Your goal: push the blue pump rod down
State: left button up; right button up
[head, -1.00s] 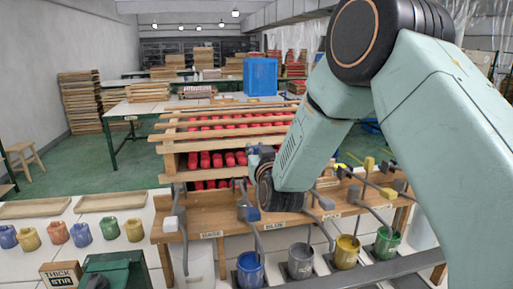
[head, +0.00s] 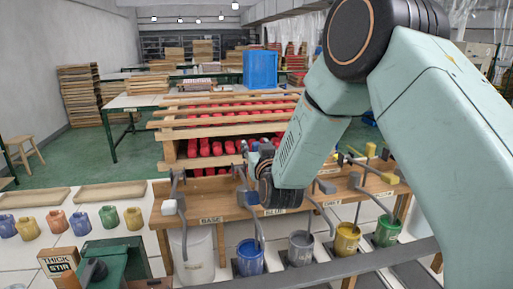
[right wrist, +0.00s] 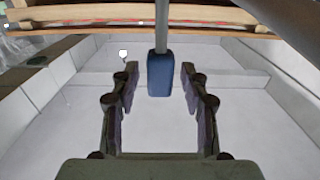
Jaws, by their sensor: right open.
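The blue pump has a blue handle block (right wrist: 160,75) on a grey rod (right wrist: 161,32) in the right wrist view. The block lies between the spread fingers of my right gripper (right wrist: 160,90), with a gap on each side. In the head view the blue block (head: 252,198) shows at the pump stand, just left of my right wrist. My right gripper (head: 250,165) there is mostly hidden by its own arm. A blue pot (head: 249,258) stands below the pump's bent spout.
The wooden pump bench (head: 215,198) carries other pumps on both sides. A pale pot (head: 197,255), a grey pot (head: 300,247), a yellow pot (head: 346,239) and a green pot (head: 387,230) stand along its front. Racks of red items (head: 215,148) are behind.

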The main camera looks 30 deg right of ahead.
jog(key=v, duration=1.2)
jog(key=shift+a+f, duration=0.1)
jog(key=shift+f, duration=0.05)
